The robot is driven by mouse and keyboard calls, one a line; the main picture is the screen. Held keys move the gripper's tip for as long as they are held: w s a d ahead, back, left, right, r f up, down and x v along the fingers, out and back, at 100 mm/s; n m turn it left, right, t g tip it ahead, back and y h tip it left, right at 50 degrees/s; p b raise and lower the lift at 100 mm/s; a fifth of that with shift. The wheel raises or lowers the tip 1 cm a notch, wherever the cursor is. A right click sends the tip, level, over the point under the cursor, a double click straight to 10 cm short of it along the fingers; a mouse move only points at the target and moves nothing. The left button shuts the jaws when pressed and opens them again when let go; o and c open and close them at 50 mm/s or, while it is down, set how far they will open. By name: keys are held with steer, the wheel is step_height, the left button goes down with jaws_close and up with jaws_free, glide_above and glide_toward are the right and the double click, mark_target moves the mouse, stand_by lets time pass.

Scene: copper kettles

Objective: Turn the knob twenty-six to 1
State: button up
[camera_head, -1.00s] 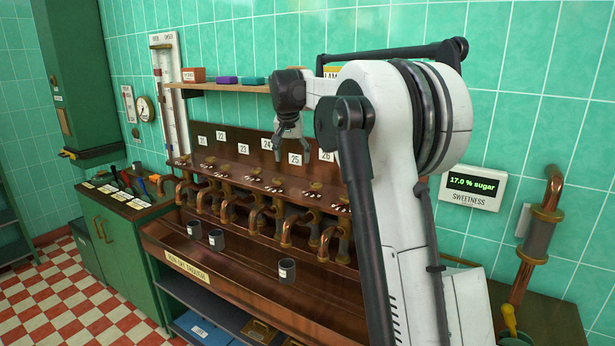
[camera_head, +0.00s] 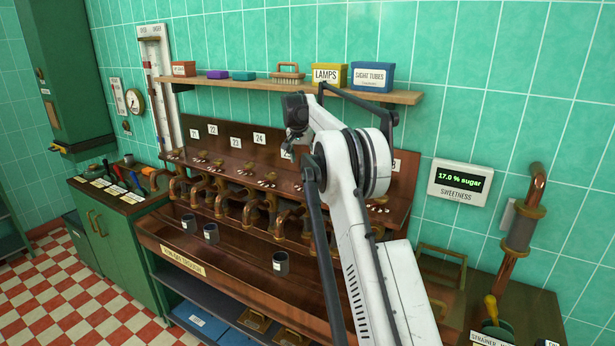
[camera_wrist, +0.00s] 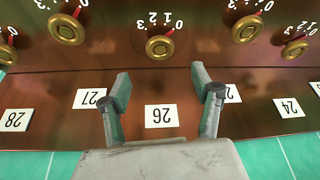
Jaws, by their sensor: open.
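In the wrist view, which looks upside down, the white label 26 (camera_wrist: 160,117) is in the middle of the copper panel. The round brass knob twenty-six (camera_wrist: 160,47) sits just above it in the picture, with a 0 to 3 scale around it. A red mark shows at the knob's upper right; I cannot tell its exact number. My gripper (camera_wrist: 160,82) is open and empty. Its two fingers flank the label's column, and their tips end short of the knob in the picture.
Neighbouring knobs with labels 27 (camera_wrist: 89,98) and 24 (camera_wrist: 289,108) flank the column. Pipes and three dark cups (camera_head: 280,263) are below the panel in the head view. A shelf (camera_head: 300,91) with boxes hangs above. The sweetness display (camera_head: 459,184) reads 17.0 % sugar.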

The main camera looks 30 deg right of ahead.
steer(key=p+x, duration=0.1)
steer(key=x, duration=0.9)
steer(key=shift+p, duration=0.35)
steer(key=c, duration=1.2)
